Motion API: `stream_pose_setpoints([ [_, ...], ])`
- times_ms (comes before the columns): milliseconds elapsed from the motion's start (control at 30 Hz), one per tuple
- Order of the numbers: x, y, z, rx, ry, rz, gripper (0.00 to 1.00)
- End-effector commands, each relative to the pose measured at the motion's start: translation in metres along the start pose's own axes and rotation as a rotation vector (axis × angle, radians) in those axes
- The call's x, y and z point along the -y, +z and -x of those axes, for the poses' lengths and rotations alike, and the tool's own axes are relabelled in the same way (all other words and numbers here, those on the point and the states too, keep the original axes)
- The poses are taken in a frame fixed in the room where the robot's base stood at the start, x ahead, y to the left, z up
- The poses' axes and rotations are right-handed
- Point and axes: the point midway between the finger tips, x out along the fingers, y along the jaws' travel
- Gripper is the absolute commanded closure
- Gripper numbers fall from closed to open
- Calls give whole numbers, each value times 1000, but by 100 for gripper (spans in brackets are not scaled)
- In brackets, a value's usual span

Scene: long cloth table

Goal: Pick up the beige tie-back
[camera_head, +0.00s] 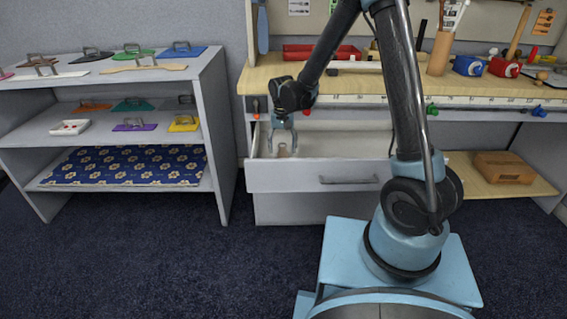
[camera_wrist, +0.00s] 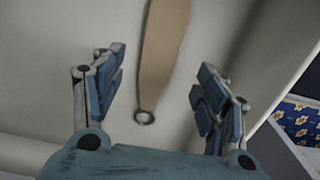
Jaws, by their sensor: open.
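The beige tie-back (camera_wrist: 163,55) is a flat tapering strip with a small ring at its lower end, seen in the wrist view. It lies on the pale bottom of the open drawer (camera_head: 340,146). My gripper (camera_wrist: 160,95) is open, with one finger on each side of the strip's ring end and a gap on both sides. In the head view my gripper (camera_head: 283,143) points down into the left part of the drawer, and a small beige patch of the tie-back (camera_head: 284,151) shows between the fingers.
The drawer's front panel (camera_head: 300,178) and side walls surround my gripper. The workbench top (camera_head: 262,78) lies above and behind, with a red tray (camera_head: 320,52) on it. A grey shelf (camera_head: 215,110) with several trowels and a blue flowered cloth (camera_head: 125,166) stands at left.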

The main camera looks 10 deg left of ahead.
Motion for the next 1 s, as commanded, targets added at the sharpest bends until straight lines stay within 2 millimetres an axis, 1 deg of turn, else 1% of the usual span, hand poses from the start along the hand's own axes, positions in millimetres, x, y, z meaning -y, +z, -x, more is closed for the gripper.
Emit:
stream_pose_setpoints([
  [167, 0, 0, -8, 0, 0, 0, 33],
  [400, -2, -3, -36, 0, 0, -1, 33],
  [533, -2, -3, -48, 0, 0, 0, 33],
  [667, -2, -2, -53, 0, 0, 0, 33],
  [900, -2, -2, -54, 0, 0, 0, 33],
  [967, -2, -2, -54, 0, 0, 0, 47],
  [1000, -2, -2, -54, 0, 0, 0, 56],
])
